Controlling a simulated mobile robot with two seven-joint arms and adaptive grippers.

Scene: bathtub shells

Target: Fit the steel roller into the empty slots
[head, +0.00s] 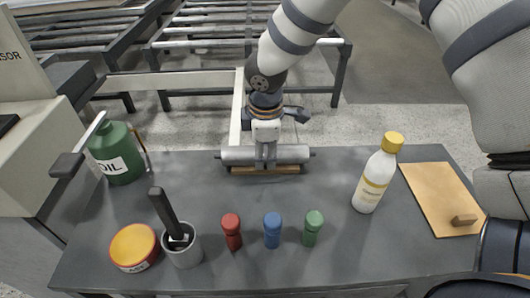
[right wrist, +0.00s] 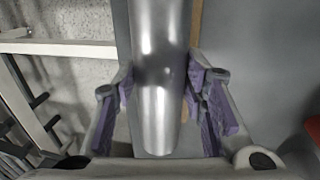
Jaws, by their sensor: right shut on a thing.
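The steel roller (head: 292,155) is a bright metal cylinder with thin shaft ends, lying crosswise at the table's back edge. My right gripper (head: 266,160) reaches down from above and is shut around its middle. In the right wrist view the roller (right wrist: 157,60) runs between the purple-padded fingers (right wrist: 160,100). A wooden strip (head: 266,171) shows under and in front of the roller; whether they touch is unclear. Behind the table, a conveyor frame (head: 338,75) carries several rollers (head: 215,31) with gaps between them. The slots themselves are too small to make out. My left gripper is not in view.
A wooden board (head: 436,195) lies right. The table's centre is clear.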

